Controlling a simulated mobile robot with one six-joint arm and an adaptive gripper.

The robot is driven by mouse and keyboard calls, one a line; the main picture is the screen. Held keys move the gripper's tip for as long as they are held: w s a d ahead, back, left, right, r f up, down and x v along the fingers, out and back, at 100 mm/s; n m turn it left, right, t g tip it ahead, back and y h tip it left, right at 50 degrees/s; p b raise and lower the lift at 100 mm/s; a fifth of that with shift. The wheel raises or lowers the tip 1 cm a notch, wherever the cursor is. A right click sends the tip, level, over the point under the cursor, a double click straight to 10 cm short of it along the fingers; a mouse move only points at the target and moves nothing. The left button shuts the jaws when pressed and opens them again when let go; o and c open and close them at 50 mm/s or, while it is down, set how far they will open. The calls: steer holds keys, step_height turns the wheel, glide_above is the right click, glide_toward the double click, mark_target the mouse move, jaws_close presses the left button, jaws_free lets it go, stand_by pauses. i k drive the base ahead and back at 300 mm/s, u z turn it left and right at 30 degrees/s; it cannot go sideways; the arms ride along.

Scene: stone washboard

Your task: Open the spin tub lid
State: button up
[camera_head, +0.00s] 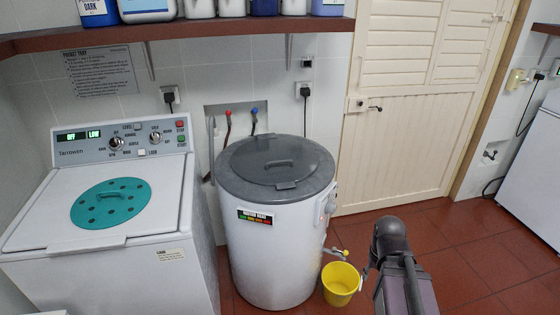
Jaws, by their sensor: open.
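A teal round lid (110,203) with holes and a raised handle lies flat on the white top of the washing machine at left. A grey round lid (277,164) with a handle lies flat and shut on the white drum-shaped machine (270,245) in the middle. I cannot tell from the labels which one is the spin tub lid. My arm is at the lower right, apart from both lids. Part of my gripper (368,265) shows small beside the dark wrist, right of the yellow bucket; its fingertips are hard to make out. Nothing is seen held.
A yellow bucket (340,282) stands on the red tile floor, under the drum machine's tap. A shelf (190,32) with bottles overhangs both machines. The washing machine's control panel (121,140) stands up behind its top. A cream door (410,110) is shut. Floor is free at right.

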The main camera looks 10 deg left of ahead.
mark_target(281, 162)
steer(key=u, duration=0.3)
steer(key=i, duration=0.85)
steer(key=z, duration=0.1)
